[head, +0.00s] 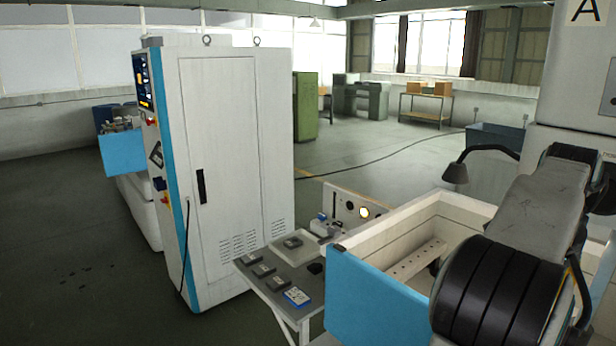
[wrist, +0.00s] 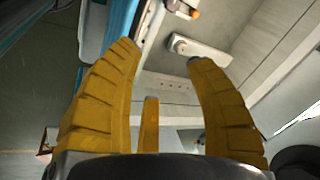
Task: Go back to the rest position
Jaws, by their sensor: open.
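My gripper (wrist: 165,62) shows in the wrist view with its yellow fingers spread apart. It is open, and nothing is between the fingers. Behind the fingers in the wrist view is a pale interior with a light block (wrist: 198,50) on its wall or floor. In the head view my arm fills the right side, over the open-topped machine tank (head: 445,212) with its blue front panel (head: 375,300). The gripper itself does not show in the head view.
A tall white cabinet (head: 228,150) with a blue edge stands left of centre. A small grey table (head: 258,283) beside the tank holds several small blocks and a blue-and-white item (head: 297,297). A black lamp (head: 456,173) stands at the tank. A cable (head: 390,155) crosses the floor; open floor lies behind.

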